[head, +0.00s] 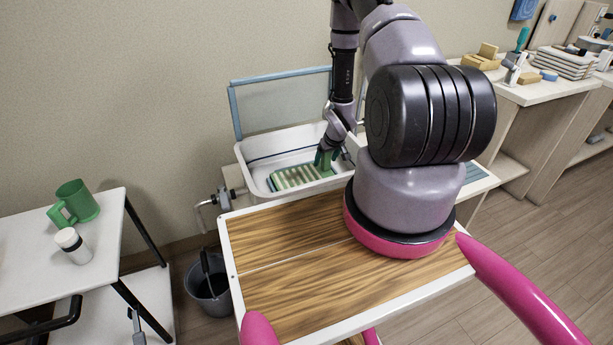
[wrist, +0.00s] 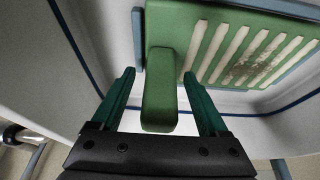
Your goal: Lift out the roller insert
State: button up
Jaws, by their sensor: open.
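The roller insert is a green slatted plate (head: 293,178) with pale bars, lying inside the white basin at the back of the scene. In the wrist view the plate (wrist: 245,50) fills the upper right, and its green handle (wrist: 158,98) sticks out toward me. My gripper (wrist: 160,92) is open, with one dark green finger on each side of the handle. There is a visible gap on both sides. In the head view my gripper (head: 325,158) is at the right end of the insert, and the handle cannot be told apart from the fingers.
The white basin's walls (head: 258,181) surround the insert, and its clear lid (head: 283,103) stands open behind. A tap or crank (head: 208,202) is on its left side. A black bucket (head: 211,290) is below. A side table at left holds a green mug (head: 75,203) and a white jar (head: 73,245).

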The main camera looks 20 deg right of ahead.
grip_shut()
dwell(1.4)
